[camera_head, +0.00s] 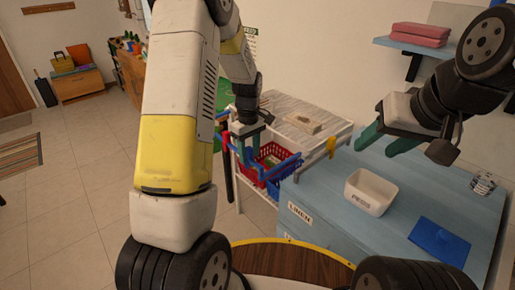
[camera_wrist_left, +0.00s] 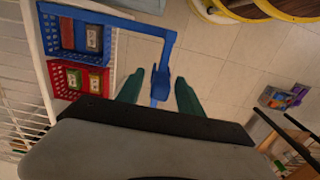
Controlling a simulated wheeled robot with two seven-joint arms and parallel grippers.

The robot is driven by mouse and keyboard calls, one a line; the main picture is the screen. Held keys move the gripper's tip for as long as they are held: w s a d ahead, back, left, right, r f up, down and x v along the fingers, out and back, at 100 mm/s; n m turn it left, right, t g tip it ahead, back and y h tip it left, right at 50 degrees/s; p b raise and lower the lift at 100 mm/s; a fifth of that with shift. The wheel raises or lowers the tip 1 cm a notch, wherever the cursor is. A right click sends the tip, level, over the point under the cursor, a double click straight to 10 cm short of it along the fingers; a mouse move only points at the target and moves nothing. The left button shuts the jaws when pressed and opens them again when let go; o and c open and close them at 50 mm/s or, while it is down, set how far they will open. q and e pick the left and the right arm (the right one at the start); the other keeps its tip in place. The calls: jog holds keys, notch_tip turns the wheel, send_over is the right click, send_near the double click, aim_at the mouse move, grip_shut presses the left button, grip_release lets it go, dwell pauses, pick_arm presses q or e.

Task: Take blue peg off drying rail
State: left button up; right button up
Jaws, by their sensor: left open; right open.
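A blue peg (camera_wrist_left: 160,84) shows in the left wrist view between the two green fingers of my left gripper (camera_wrist_left: 157,92), with a gap on each side. It is at the end of a bent blue bar (camera_wrist_left: 120,22) running out beside the baskets; I cannot tell whether this bar is the drying rail. In the head view my left gripper (camera_head: 252,142) points down over the baskets with its fingers apart. My right gripper (camera_head: 378,142) is open and empty above the blue cabinet top.
A red basket (camera_head: 270,152) and a blue basket (camera_wrist_left: 67,33) hold small boxes by a white rack (camera_head: 318,111). A yellow peg (camera_head: 331,147) is at the rack's edge. A white bin (camera_head: 371,192) and a blue folder (camera_head: 440,241) lie on the cabinet (camera_head: 335,200).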

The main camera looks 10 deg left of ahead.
pick_arm(q)
jog(key=shift+c, duration=0.2)
jog(key=c, duration=0.9)
jog(key=shift+o, duration=0.2)
jog(key=shift+r, duration=3.55)
